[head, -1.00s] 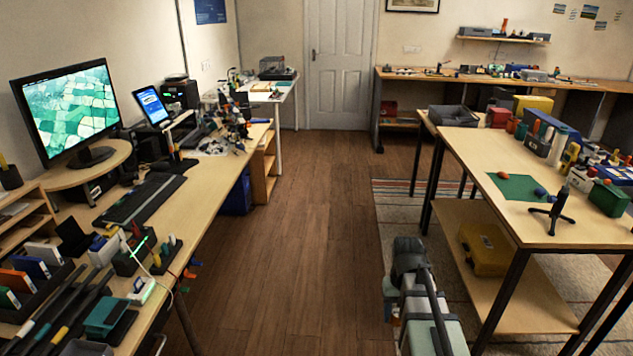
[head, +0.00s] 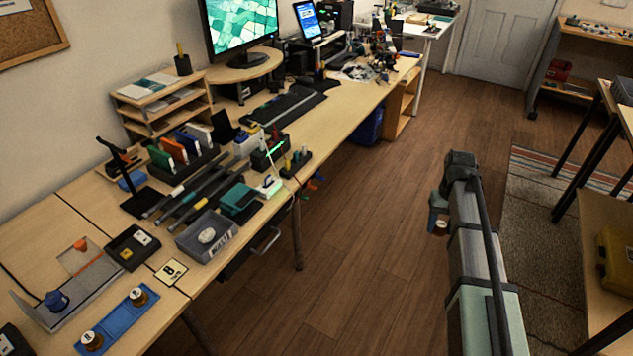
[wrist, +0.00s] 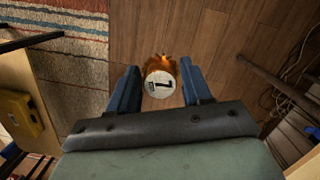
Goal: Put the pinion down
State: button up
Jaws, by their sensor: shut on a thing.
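My gripper (wrist: 160,92) shows in the wrist view with its two blue fingers on either side of the pinion (wrist: 159,84), and it is shut on it. The pinion is orange-brown with a round white face marked with a dark "1". In the head view my gripper (head: 437,212) hangs over the open floor, right of the long bench, with the brown pinion (head: 440,228) small at its tips. Two similar brown pieces with white tops, one (head: 138,296) behind the other (head: 92,341), stand in a blue tray (head: 115,320) on the bench.
The long bench (head: 215,280) runs along the left. A card marked 8 (head: 171,271), a black box (head: 132,247), a grey bin (head: 206,237) and a grey stand with a blue piece (head: 57,300) are near the blue tray. A table with a yellow case (head: 617,262) stands right.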

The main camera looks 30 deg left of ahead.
jog(key=w+a+r+n, duration=0.1)
jog(key=w+a+n, duration=0.1)
jog(key=a, duration=0.7)
jog(key=w+a+r+n, duration=0.1)
jog(key=w+a, duration=0.1)
jog(key=a, duration=0.7)
notch_tip(320, 180, up, 3)
jog(key=n+h, duration=0.1)
jog(key=n, duration=0.5)
send_over(256, 186)
jog(key=shift+t, duration=0.4)
notch_tip(256, 186, down, 9)
jog(key=shift+f, duration=0.15)
jog(key=o, duration=0.8)
jog(key=r, duration=0.4)
jog(key=a+r, duration=0.1)
jog(key=r, duration=0.7)
jog(key=shift+w+a+r, duration=0.15)
jog(key=shift+w+a, duration=0.15)
jog(key=shift+a, duration=0.1)
jog(key=shift+c, duration=0.3)
